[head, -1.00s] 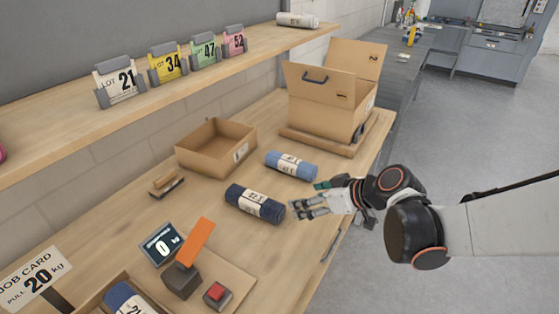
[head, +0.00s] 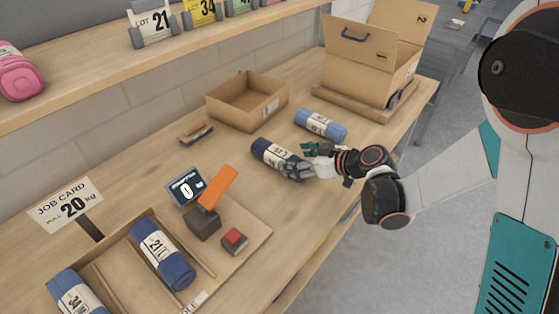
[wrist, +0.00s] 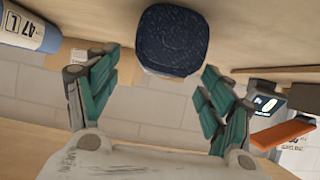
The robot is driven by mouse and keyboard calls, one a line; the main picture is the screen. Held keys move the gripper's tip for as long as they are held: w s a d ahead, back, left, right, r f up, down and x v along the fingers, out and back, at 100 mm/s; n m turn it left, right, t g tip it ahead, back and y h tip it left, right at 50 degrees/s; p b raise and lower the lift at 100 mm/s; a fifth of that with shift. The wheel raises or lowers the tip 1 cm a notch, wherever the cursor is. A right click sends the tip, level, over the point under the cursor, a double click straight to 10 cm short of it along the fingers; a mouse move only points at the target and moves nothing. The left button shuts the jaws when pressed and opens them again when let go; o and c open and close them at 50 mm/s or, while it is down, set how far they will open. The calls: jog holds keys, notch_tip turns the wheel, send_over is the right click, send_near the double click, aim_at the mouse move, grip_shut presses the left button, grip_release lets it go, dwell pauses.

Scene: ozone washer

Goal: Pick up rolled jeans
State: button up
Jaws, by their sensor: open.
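A dark navy rolled pair of jeans with a white label band (head: 272,152) lies on the wooden bench. My gripper (head: 306,165) is at its right end, in front of part of it. In the wrist view the round end of the navy roll (wrist: 173,40) shows between and just beyond the open teal fingers (wrist: 160,95). I cannot tell whether the fingers touch it. A lighter blue roll (head: 320,124) lies behind, and its label shows in the wrist view (wrist: 20,24). Blue rolls (head: 162,253) and (head: 76,292) lie in a divided tray at the front left.
An open cardboard box (head: 247,99) and a larger carton (head: 368,70) stand at the back. A brush (head: 196,131), a display reading 0 (head: 186,187), an orange lever (head: 217,187) and a red button (head: 234,238) are to the left. The shelf (head: 95,78) overhangs the wall side.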

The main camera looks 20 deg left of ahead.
aim_at(289, 157)
jog(key=shift+b+x, duration=1.05)
jog(key=shift+x, duration=2)
jog(key=shift+r, duration=0.2)
jog(key=c, duration=1.4)
jog(key=shift+a+r, duration=0.1)
jog(key=shift+c, duration=0.2)
